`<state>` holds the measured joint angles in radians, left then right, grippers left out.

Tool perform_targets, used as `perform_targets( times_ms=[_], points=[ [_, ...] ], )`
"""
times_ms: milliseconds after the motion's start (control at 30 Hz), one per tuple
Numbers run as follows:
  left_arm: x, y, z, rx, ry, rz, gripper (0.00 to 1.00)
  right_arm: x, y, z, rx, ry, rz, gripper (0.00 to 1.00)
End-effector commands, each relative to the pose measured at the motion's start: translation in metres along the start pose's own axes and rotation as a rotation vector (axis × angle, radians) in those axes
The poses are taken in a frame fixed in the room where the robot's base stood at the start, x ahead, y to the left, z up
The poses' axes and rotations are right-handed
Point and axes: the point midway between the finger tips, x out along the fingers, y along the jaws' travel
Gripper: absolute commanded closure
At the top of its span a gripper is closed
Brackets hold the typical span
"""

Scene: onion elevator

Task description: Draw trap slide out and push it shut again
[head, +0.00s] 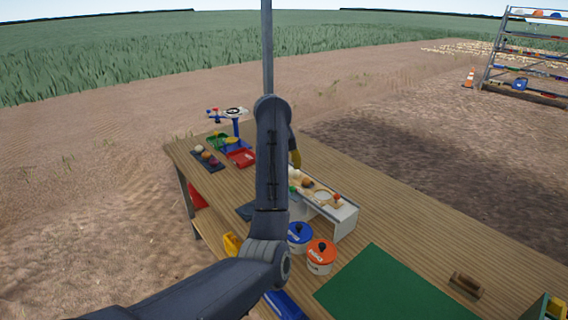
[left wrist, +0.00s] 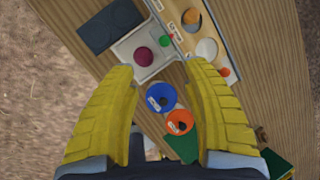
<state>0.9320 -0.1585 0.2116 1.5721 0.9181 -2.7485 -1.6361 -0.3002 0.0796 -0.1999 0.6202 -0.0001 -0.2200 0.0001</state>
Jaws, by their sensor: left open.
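A pale box with a wooden top (head: 325,203) stands on the table, with round holes and several onion-like balls on top. It also shows in the left wrist view (left wrist: 176,18). Beside it there is a light tray (left wrist: 127,48) holding a purple ball (left wrist: 143,57). I cannot tell which part is the trap slide. My left gripper (left wrist: 158,70) is open and empty above the tray and box.
A blue-lidded pot (head: 299,236) and an orange-lidded pot (head: 320,255) stand in front of the box. A green mat (head: 395,290) lies at the front right, with a wooden-handled item (head: 466,284) beside it. A scale (head: 235,122) and trays are at the far left. The right table stretch is mostly clear.

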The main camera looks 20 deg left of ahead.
Motion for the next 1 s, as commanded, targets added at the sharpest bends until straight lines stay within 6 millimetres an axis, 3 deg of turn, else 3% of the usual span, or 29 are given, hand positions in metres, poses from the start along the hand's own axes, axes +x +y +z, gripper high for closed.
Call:
perform_targets(
  times_ms=[167,367,1000],
  points=[
    [-0.012,-0.009,-0.004,0.072,-0.002,-0.011,0.52,0.0,0.0,0.0,0.0,0.0,0.0,0.56],
    [-0.001,-0.008,-0.004,0.083,-0.002,-0.006,0.52,0.0,0.0,0.0,0.0,0.0,0.0,0.56],
    [0.094,-0.009,-0.005,0.08,0.0,-0.005,0.52,0.0,0.0,0.0,0.0,0.0,0.0,0.56]
  ],
)
